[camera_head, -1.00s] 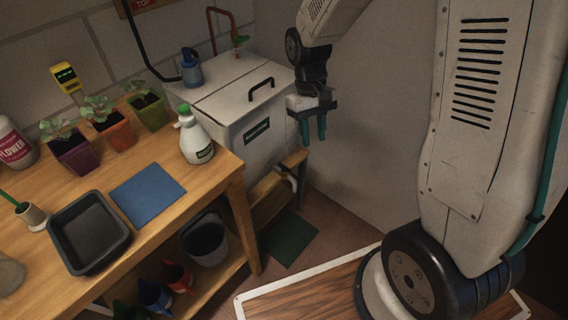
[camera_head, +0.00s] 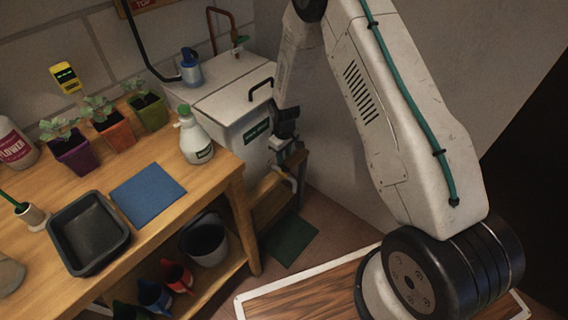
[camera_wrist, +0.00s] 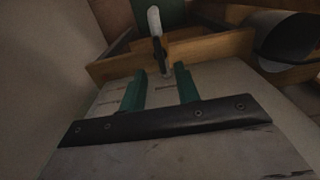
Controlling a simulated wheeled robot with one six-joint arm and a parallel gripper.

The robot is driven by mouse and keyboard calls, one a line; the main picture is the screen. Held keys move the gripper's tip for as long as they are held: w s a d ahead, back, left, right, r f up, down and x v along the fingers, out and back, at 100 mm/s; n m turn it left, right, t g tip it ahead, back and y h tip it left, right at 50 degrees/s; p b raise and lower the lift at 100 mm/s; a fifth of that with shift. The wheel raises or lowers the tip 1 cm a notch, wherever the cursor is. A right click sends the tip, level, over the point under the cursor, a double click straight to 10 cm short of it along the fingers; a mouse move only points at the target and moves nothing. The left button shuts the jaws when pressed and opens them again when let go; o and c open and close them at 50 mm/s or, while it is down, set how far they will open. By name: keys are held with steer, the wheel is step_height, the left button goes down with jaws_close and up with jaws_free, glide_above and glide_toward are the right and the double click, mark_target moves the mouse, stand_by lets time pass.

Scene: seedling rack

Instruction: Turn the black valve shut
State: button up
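The tank's white outlet pipe (camera_head: 289,182) shows low at the tank's right end, just below my gripper (camera_head: 287,146). In the wrist view the white pipe (camera_wrist: 155,20) carries a dark part (camera_wrist: 162,48), probably the black valve; it is too dim to tell its handle position. In the head view my gripper hides the valve area. My gripper (camera_wrist: 161,88) has its two green fingers apart with nothing between them. The dark part lies a little beyond the fingertips, roughly in line with the gap. I cannot tell whether anything touches.
The white tank (camera_head: 235,105) stands on a low wooden stand (camera_head: 268,199), right of the bench (camera_head: 225,172). The stand's board (camera_wrist: 215,48) crosses close beyond my fingers. A grey bucket (camera_head: 205,240) sits on the bench's lower shelf. A wall rises to the right.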

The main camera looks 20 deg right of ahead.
mark_target(284, 165)
step_height(284, 165, down, 5)
stand_by(0.3)
jaws_close()
